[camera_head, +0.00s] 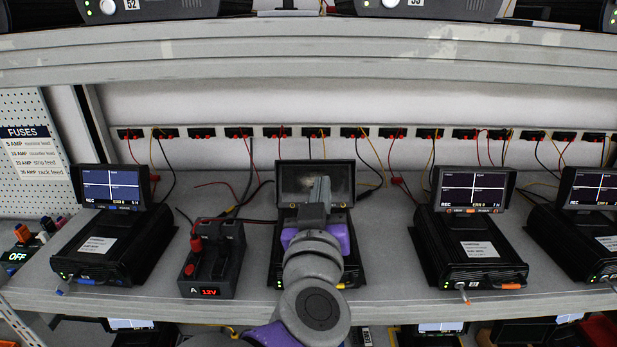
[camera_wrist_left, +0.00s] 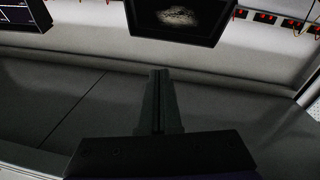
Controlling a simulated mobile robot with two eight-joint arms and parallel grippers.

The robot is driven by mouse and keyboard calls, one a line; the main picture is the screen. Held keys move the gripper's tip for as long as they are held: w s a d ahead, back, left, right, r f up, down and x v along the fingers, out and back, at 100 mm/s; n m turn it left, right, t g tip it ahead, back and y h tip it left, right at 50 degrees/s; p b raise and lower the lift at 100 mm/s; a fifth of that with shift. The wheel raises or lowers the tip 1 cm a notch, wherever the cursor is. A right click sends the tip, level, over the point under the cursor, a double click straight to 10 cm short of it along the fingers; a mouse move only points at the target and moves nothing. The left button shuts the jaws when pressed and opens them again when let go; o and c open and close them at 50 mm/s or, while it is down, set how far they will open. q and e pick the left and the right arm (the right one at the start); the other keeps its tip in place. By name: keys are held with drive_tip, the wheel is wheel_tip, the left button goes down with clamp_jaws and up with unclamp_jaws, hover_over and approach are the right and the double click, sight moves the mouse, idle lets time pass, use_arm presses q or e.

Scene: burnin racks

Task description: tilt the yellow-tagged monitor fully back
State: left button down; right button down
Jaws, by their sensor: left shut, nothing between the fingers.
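The middle monitor (camera_head: 288,183) stands near upright on its black recorder box (camera_head: 356,262). Its screen is dark with a pale smudge. A small yellow spot (camera_head: 341,286) shows at the front of that box, partly hidden by my arm. My left gripper (camera_head: 321,188) is shut and empty, its fingers overlapping the lower middle of the screen in the head view. Whether they touch it I cannot tell. In the left wrist view the shut fingers (camera_wrist_left: 159,75) point towards the dark monitor (camera_wrist_left: 180,17) at the top, with a visible gap in the picture. My right gripper is not in view.
A 12V supply (camera_head: 209,265) stands left of the middle box. Recorders with lit monitors stand at left (camera_head: 111,187) and right (camera_head: 473,190), another at far right (camera_head: 593,189). Cables and a socket strip (camera_head: 350,132) run behind. An upper shelf edge (camera_head: 300,60) crosses above.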

sight(314, 166)
use_arm(q)
drive_tip(key=w, duration=0.3)
drive_tip(key=w+y, duration=0.1)
drive_tip(key=w, duration=0.1)
drive_tip(key=w+a+m+t+y, duration=0.1)
drive_tip(key=w, duration=0.2)
drive_tip(key=shift+w+f, duration=0.1)
drive_tip(key=shift+w, duration=0.2)
drive_tip(key=shift+w+f, duration=0.4)
drive_tip(key=shift+w, duration=0.1)
drive_tip(key=shift+w+f, duration=0.2)
drive_tip(key=shift+w, duration=0.35)
drive_tip(key=shift+s, duration=0.1)
